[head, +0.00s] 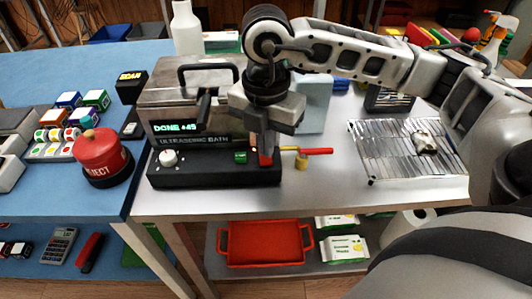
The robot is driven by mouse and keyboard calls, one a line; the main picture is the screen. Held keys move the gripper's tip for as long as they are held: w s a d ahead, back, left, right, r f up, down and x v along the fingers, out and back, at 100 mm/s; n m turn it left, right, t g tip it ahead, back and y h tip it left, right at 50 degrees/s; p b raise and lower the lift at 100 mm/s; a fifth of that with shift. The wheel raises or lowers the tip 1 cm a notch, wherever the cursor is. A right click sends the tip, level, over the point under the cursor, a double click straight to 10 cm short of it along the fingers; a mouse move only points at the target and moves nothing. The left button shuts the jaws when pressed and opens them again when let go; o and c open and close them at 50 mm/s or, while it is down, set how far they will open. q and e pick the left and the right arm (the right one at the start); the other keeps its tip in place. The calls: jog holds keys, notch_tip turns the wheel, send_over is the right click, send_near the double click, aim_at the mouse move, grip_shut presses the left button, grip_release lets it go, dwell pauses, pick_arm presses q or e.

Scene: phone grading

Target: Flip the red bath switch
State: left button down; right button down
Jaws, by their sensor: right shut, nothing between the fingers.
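The ultrasonic bath (185,97) is a metal box with a lid handle on a black base, at the middle left in the head view. Its green display (174,127) reads "DONE +45". A white knob (168,158) and a green button (240,157) are on its front. The red switch (265,158) is at the right end of the base, partly hidden by my right gripper (264,150). The gripper points down, shut and empty, with its fingertips at the switch; I cannot tell whether they touch it. My left gripper is not in view.
A red reject button (101,155) and colored cubes (83,117) are on the blue table at left. A red tray (264,244) is on the shelf below.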

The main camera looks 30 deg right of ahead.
aim_at(266, 160)
jog(key=shift+f+b, duration=0.55)
jog(key=shift+f, duration=0.05)
dwell(0.6)
notch_tip(266, 160, up, 7)
jog(key=p, duration=0.5)
dwell(0.3)
dwell(0.4)
